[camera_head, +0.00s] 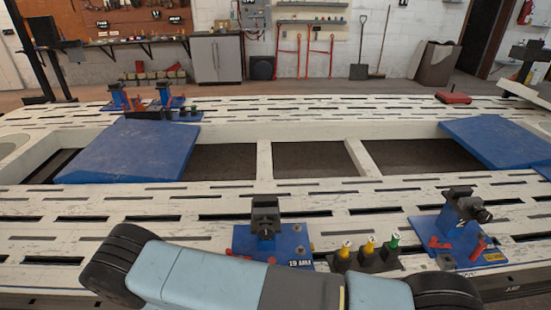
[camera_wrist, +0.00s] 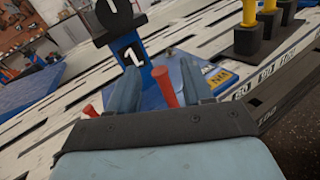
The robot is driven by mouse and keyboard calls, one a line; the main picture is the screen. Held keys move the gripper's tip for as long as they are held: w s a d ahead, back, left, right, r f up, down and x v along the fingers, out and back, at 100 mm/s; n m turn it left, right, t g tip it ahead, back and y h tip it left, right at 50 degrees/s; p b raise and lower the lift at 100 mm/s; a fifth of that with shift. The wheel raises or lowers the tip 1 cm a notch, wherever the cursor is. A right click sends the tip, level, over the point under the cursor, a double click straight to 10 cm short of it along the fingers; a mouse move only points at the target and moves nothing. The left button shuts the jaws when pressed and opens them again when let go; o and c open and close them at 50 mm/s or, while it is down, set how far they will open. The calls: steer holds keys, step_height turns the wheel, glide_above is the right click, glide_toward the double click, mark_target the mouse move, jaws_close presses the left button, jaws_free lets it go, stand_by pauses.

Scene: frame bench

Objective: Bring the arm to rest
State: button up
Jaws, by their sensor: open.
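My gripper (camera_wrist: 161,88) shows in the wrist view with its two blue-grey fingers apart. A red peg-like handle (camera_wrist: 163,86) appears between the fingers in the picture; I cannot tell how far beyond them it is. Behind it stands a blue fixture (camera_wrist: 180,72) with a post marked 1 and a round black head. A second red handle (camera_wrist: 91,115) shows left of the fingers. In the head view my pale blue arm lies across the bottom, and the gripper itself cannot be made out.
In the head view, blue fixtures (camera_head: 292,238) and (camera_head: 455,225) stand on the white slotted frame bench (camera_head: 180,205). Between them a black holder (camera_head: 366,262) carries yellow- and green-topped items. Blue ramps (camera_head: 130,150) and (camera_head: 497,138) flank open gaps. A red case (camera_head: 453,98) lies at the back.

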steer(key=w+d+r+m+g+h, duration=0.15)
steer(key=d+r+m+g, duration=0.4)
steer(key=r, duration=0.65)
steer(key=w+d+r+m+g, duration=0.4)
steer(key=r+m, duration=0.3)
steer(key=r, duration=0.4)
steer(key=w+d+r+m+g+h, duration=0.1)
steer(key=d+r+m+g, duration=0.45)
steer(key=r, duration=0.65)
steer(key=s+d+r+m+t+y, duration=0.2)
steer(key=s+d+r+m+y, duration=0.2)
steer(key=s+r, duration=0.4)
steer(key=s+d+r+m+t+y, duration=0.2)
steer(key=s+d+r+m+y, duration=0.3)
steer(key=r, duration=1.1)
steer(key=s+d+m, duration=0.2)
steer(key=s+d, duration=0.1)
steer(key=shift+s+d+r+m, duration=0.2)
steer(key=shift+s+r+m, duration=0.1)
steer(key=shift+s, duration=0.1)
